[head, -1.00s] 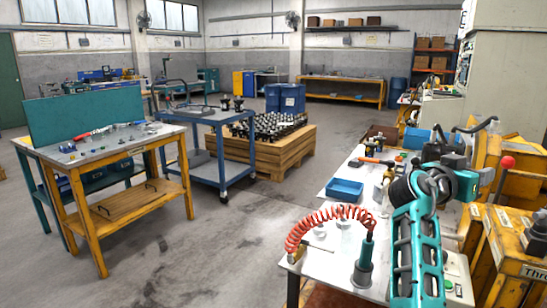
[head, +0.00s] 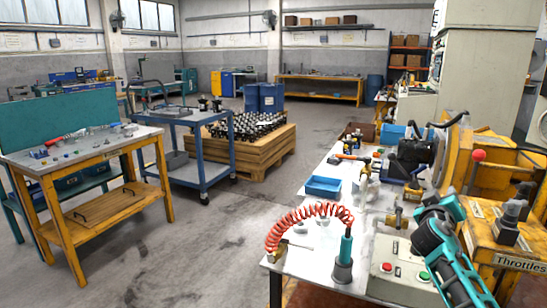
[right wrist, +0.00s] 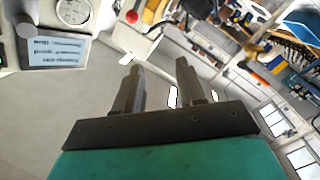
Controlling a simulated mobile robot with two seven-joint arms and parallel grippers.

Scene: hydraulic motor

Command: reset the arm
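My right arm, teal and dark grey, comes in at the lower right of the head view, over the right end of the workbench (head: 310,245). Its fingers cannot be made out clearly there. In the right wrist view my right gripper (right wrist: 159,63) has two dark fingers standing apart with nothing between them. A red knob (right wrist: 131,17) shows beyond the fingertips in that view. My left gripper is in neither view.
A red coiled hose (head: 305,215), blue tray (head: 323,187) and button box (head: 388,268) are on the bench. The yellow throttles box (head: 490,240) and red-knobbed lever (head: 478,156) stand close to my right arm. Grey floor (head: 215,240) left of the bench is clear.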

